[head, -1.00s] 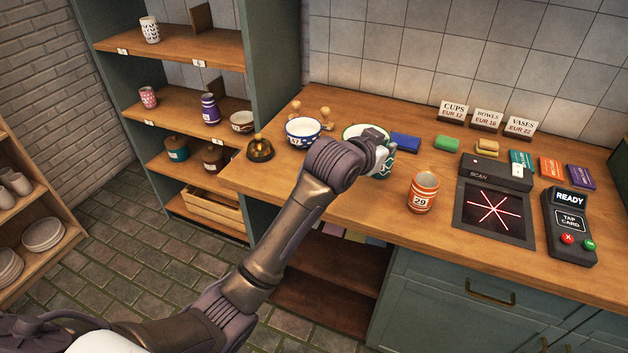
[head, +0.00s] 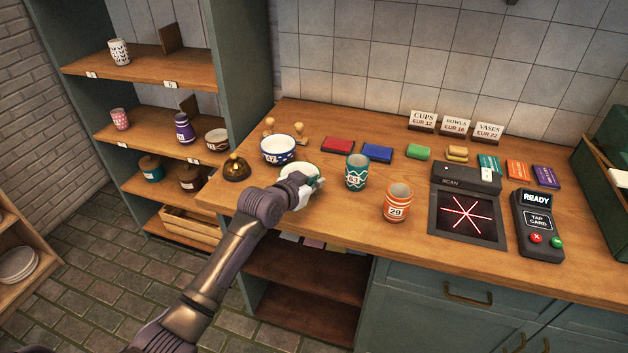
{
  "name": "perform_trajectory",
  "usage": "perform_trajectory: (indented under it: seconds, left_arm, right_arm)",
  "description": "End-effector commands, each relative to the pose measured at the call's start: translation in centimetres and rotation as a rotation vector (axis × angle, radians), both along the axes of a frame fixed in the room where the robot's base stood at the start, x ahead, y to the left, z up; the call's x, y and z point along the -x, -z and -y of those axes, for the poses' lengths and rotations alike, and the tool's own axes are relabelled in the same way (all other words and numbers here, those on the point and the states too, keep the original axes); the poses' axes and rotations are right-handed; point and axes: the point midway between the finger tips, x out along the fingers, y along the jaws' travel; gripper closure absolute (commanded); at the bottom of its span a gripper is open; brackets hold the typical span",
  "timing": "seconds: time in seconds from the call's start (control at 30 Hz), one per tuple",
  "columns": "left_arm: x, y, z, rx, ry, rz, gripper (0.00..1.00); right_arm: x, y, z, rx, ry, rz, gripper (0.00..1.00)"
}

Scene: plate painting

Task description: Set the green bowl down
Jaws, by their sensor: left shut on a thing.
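The green bowl (head: 299,167) shows mostly as a pale inside with a green rim, at the front left part of the wooden counter (head: 330,212). My left gripper (head: 308,187) is shut on its near side and hides much of its wall and base. The bowl is low over the counter or touching it; I cannot tell which. It sits between the blue patterned bowl (head: 278,150) and the teal cup (head: 357,173), close to the blue bowl. My right gripper is not in view.
An orange striped cup (head: 397,203) stands right of the teal cup. A bell (head: 236,168) is at the left edge. Red (head: 337,146) and blue (head: 377,153) pads lie behind. The scanner (head: 467,214) and card reader (head: 538,223) are at right.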

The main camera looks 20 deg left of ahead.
Motion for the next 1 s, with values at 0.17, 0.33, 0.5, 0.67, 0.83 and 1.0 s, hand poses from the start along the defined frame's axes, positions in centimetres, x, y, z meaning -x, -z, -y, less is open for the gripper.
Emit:
perform_trajectory:
  seconds: [0.17,0.33,0.5,0.67,0.83,1.0]
  left_arm:
    - [0.0,-0.2,0.0,0.000,0.000,0.004,1.00]
    - [0.0,0.2,0.0,0.000,0.000,0.001,0.85]
    - [0.0,0.2,0.0,0.000,0.000,0.000,0.65]
    - [0.0,0.2,0.0,0.000,0.000,0.000,0.65]
    - [0.2,-0.1,0.0,-0.001,0.001,0.001,0.65]
    - [2.3,-0.9,-0.7,-0.001,0.001,0.001,0.65]
  right_arm:
    - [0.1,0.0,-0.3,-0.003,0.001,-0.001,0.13]
    - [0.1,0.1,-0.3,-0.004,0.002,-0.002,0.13]
    - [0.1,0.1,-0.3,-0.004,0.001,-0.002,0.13]
    - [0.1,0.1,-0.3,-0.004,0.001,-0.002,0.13]
    - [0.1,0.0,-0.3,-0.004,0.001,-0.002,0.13]
    - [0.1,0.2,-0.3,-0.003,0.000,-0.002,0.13]
